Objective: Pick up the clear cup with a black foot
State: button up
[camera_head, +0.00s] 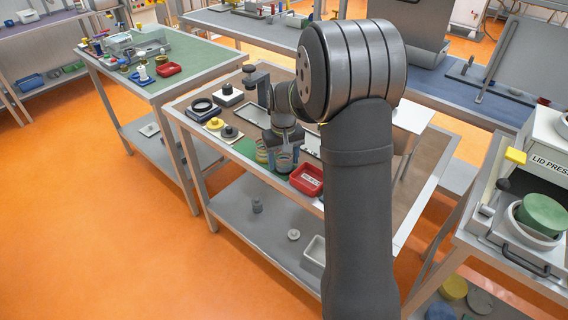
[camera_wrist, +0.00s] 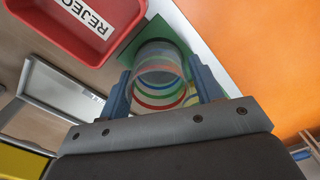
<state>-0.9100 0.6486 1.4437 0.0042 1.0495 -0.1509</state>
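A clear cup with coloured bands (camera_wrist: 160,72) shows in the wrist view between the two blue fingers of my gripper (camera_wrist: 160,88). The fingers stand on either side of it, with what looks like a slim gap. In the head view my gripper (camera_head: 284,143) points down over a clear cup (camera_head: 284,163) near the table's front edge. A second clear cup with yellowish bands (camera_head: 262,152) stands just left of it. I cannot make out a black foot on either cup.
A red reject tray (camera_head: 307,179) lies right of the cups, and it also shows in the wrist view (camera_wrist: 72,42). A green mat (camera_head: 245,147) lies under the cups. Black and yellow parts (camera_head: 214,124) sit to the left. The orange floor begins beyond the table edge.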

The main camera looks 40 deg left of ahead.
jog(key=c, duration=0.6)
jog(key=shift+c, duration=0.2)
